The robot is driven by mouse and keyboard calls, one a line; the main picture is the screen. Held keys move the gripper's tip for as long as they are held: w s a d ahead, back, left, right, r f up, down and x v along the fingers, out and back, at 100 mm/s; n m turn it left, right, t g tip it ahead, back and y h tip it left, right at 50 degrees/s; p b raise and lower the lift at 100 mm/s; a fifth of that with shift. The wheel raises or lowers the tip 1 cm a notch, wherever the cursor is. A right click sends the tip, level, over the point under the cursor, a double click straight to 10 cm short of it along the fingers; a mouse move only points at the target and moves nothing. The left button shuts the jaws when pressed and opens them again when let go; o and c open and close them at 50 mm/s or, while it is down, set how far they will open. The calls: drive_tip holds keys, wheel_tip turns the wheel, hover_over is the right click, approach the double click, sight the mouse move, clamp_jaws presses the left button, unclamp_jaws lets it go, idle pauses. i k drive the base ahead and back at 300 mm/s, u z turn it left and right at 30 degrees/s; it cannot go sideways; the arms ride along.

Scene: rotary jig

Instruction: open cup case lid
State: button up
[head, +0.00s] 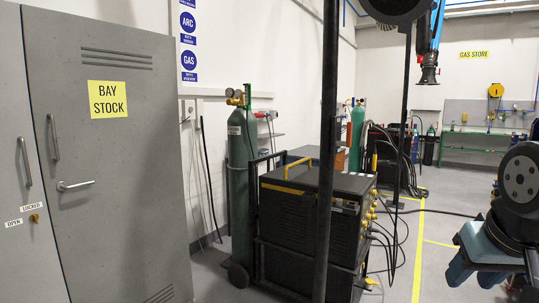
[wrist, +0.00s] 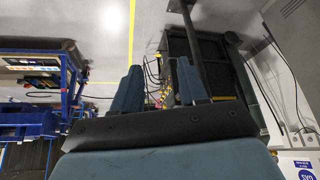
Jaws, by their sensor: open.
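No cup case or lid can be made out in either view. My gripper (head: 474,275) is at the lower right of the head view, with its blue-grey fingers over the floor. In the wrist view my gripper (wrist: 159,88) shows two separated fingers with a gap between them and nothing held. It is open and touches nothing that I can see.
A grey cabinet (head: 125,190) marked BAY STOCK stands shut at the left. A green gas cylinder (head: 239,165) and a black welding unit (head: 300,212) stand beside it. A yellow floor line (head: 419,250) crosses clear floor. A blue workbench (wrist: 35,120) shows in the wrist view.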

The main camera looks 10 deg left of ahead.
sight(262, 152)
drive_tip(key=k, duration=0.55)
drive_tip(key=z, duration=0.15)
drive_tip(key=i, duration=1.65)
drive_tip(key=z, duration=0.35)
drive_tip(key=i, duration=1.1)
drive_tip(key=z, duration=0.35)
drive_tip(key=i, duration=3.3)
drive_tip(key=u, duration=0.75)
drive_tip(key=i, duration=0.9)
drive_tip(key=u, duration=0.75)
